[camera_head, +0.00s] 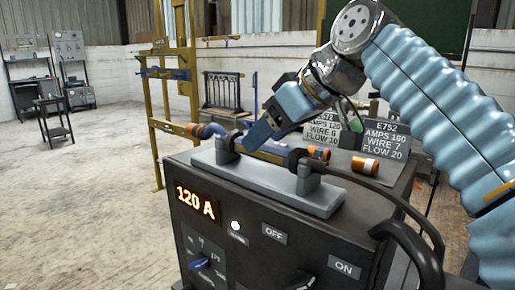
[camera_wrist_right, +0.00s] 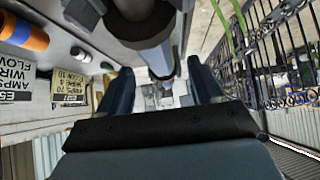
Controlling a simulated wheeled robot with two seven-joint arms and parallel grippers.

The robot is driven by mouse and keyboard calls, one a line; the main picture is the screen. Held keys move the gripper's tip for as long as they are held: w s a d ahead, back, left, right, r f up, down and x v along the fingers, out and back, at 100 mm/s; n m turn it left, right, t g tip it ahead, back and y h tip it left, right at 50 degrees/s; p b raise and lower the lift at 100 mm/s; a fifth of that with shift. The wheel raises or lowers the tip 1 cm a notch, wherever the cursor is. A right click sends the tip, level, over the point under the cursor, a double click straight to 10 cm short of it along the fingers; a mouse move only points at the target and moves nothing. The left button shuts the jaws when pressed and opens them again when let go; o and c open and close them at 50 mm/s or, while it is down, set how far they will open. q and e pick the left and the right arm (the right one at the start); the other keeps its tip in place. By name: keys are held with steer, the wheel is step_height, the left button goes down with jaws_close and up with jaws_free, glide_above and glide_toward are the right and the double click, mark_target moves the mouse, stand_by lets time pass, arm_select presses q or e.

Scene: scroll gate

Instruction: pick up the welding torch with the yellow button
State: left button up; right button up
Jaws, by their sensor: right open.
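A blue welding torch (camera_head: 275,152) lies across the grey cradle (camera_head: 325,203) on top of the welding machine. Its copper-coloured nozzle end (camera_head: 194,130) points left. I cannot make out a yellow button on it. My right gripper (camera_head: 250,140) reaches down from the upper right to the torch and hides part of it. In the right wrist view the two dark blue fingers (camera_wrist_right: 160,92) are apart, with a pale rounded cylinder (camera_wrist_right: 154,45) beyond and between them. I cannot tell whether they touch it. My left gripper is not in view.
The machine (camera_head: 195,203) shows 120 A and has knobs and ON/OFF labels. A copper cylinder (camera_head: 365,165) lies on its top at right. Dark signs (camera_head: 385,138) with settings stand behind. A black cable (camera_head: 385,190) runs right from the cradle.

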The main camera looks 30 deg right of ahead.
steer(key=shift+x, duration=1.15)
steer(key=shift+c, duration=0.3)
jaws_close()
steer(key=shift+r, duration=0.1)
steer(key=shift+r, duration=0.1)
